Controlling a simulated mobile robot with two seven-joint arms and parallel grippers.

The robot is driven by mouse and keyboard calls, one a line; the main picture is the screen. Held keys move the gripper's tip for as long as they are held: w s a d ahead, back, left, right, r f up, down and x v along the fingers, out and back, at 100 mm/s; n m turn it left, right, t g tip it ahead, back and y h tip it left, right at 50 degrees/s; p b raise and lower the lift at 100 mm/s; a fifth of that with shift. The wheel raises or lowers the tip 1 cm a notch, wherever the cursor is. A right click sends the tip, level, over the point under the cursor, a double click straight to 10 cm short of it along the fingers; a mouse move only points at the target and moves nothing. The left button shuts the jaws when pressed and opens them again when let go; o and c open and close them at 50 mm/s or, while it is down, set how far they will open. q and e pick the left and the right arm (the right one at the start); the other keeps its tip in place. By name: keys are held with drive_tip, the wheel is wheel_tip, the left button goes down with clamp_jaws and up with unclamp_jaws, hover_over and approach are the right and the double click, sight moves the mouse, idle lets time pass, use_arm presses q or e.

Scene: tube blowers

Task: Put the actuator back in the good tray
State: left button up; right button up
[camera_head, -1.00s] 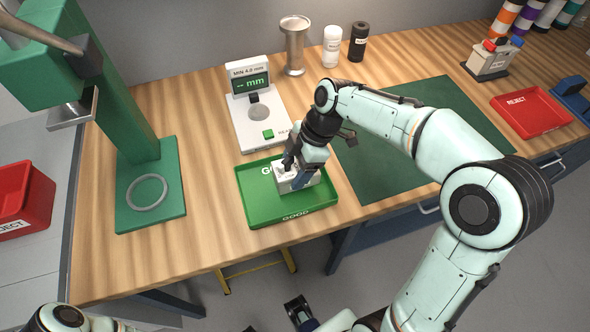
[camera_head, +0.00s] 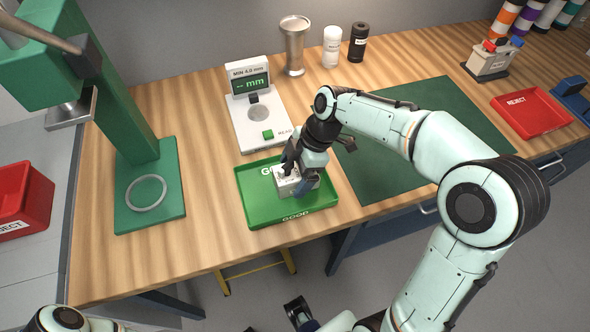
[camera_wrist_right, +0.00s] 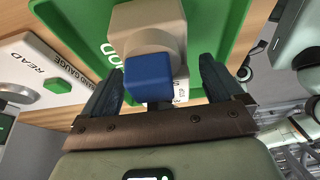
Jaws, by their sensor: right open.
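The good tray (camera_head: 262,212) is a shallow green tray at the front edge of the wooden bench in the head view. Its green surface also shows in the wrist view (camera_wrist_right: 215,25). The actuator (camera_head: 284,187) is a small pale block inside the tray, near its right side. In the wrist view it shows a pale body (camera_wrist_right: 140,20) with a blue block-shaped part (camera_wrist_right: 153,78) facing the camera. My right gripper (camera_head: 297,177) is open, its two dark fingers on either side of the actuator, with gaps visible beside the blue part. My left gripper is not in view.
A white gauge (camera_head: 250,130) with a display stands just behind the tray. A green mat (camera_head: 440,125) lies to the right, with a red reject tray (camera_head: 530,111) beyond. A green press (camera_head: 150,205) stands at left. Bare bench lies between press and tray.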

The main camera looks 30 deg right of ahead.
drive_tip(key=p+v, duration=0.1)
drive_tip(key=v, duration=1.1)
drive_tip(key=shift+r, duration=0.1)
